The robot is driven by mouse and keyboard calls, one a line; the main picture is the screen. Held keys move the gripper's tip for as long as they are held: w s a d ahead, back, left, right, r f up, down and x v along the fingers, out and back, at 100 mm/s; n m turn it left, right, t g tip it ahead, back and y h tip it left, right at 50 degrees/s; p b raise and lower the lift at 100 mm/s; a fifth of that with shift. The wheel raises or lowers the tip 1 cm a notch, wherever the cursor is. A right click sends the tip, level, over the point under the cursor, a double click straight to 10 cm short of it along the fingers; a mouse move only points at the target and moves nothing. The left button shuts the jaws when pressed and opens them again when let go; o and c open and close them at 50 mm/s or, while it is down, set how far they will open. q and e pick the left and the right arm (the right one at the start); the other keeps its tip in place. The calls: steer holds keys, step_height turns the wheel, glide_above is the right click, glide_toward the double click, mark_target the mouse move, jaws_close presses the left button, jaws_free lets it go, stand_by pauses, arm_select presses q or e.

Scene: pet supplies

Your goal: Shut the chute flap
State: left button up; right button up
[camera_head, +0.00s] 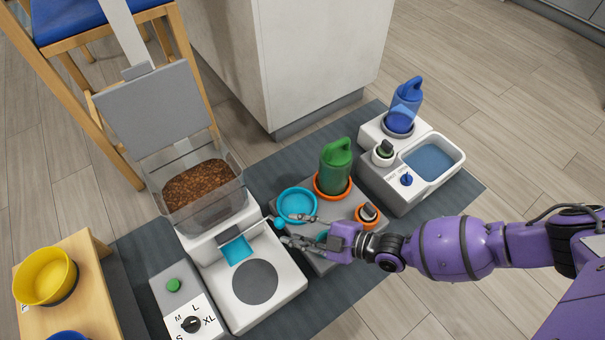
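The feeder (268,305) is a white unit with a clear hopper (222,203) of brown kibble behind it. On its front is a cyan chute area (237,250), with a thin grey bar along its upper edge running toward a cyan knob (280,223). I cannot tell clearly which part is the flap or how far it is open. My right gripper (287,229) reaches in from the right, its two fingers apart near the knob and the feeder's right edge. I cannot tell whether it touches the knob. My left gripper is not in view.
The hopper's grey lid (155,105) stands raised. A control box (190,318) with a green button and size dial is left of the feeder. A cyan bowl (297,204), green bottle (336,168) and blue-bottle water unit (432,158) are to the right. A yellow bowl (45,272) is far left.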

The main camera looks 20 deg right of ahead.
mark_target(276, 221)
steer(key=x, duration=0.1)
steer(key=b+x, duration=0.1)
steer(key=x, duration=0.1)
steer(key=b+x, duration=0.1)
steer(key=x, duration=0.1)
steer(key=shift+w+r, duration=0.25)
steer(key=shift+r, duration=0.15)
steer(key=shift+w+a+f, duration=0.15)
steer(key=shift+w+a, duration=0.35)
jaws_close()
